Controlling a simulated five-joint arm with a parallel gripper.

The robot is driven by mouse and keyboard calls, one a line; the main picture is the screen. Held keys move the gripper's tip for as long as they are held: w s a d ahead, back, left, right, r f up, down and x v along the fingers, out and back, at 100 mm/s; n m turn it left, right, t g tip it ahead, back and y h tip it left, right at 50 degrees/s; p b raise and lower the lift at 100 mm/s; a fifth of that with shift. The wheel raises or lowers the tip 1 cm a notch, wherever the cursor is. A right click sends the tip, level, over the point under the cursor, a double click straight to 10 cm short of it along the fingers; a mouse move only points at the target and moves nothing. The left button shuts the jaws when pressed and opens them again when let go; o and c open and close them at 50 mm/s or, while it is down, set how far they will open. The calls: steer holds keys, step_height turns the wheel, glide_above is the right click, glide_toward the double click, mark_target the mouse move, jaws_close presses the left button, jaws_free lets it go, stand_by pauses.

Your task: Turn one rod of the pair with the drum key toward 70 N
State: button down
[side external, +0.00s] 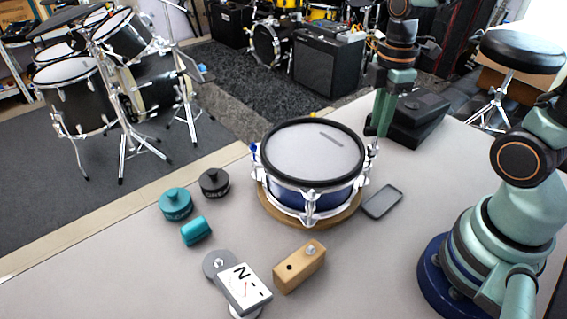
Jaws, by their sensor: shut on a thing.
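The small drum (313,150) has a white head, a black hoop, a blue shell and silver rods and lugs. It sits on a round wooden base (268,207). My gripper (378,128) points down at the drum's right edge, above a rod there. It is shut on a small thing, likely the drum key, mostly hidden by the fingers. I cannot tell whether the key is seated on the rod. Another rod (311,205) shows at the front. A gauge (240,283) with a white face marked N and a red needle lies at the front; its reading is too small to tell.
A wooden block (299,267) with a dark hole and a silver piece stands in front. Two teal pieces (175,204) (196,231) and a black one (214,182) lie left. A grey flat pad (383,202) lies right of the drum; a black device (415,117) stands behind.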

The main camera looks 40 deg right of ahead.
steer(key=n, duration=0.7)
steer(key=shift+m, duration=0.8)
steer(key=shift+r, duration=1.55)
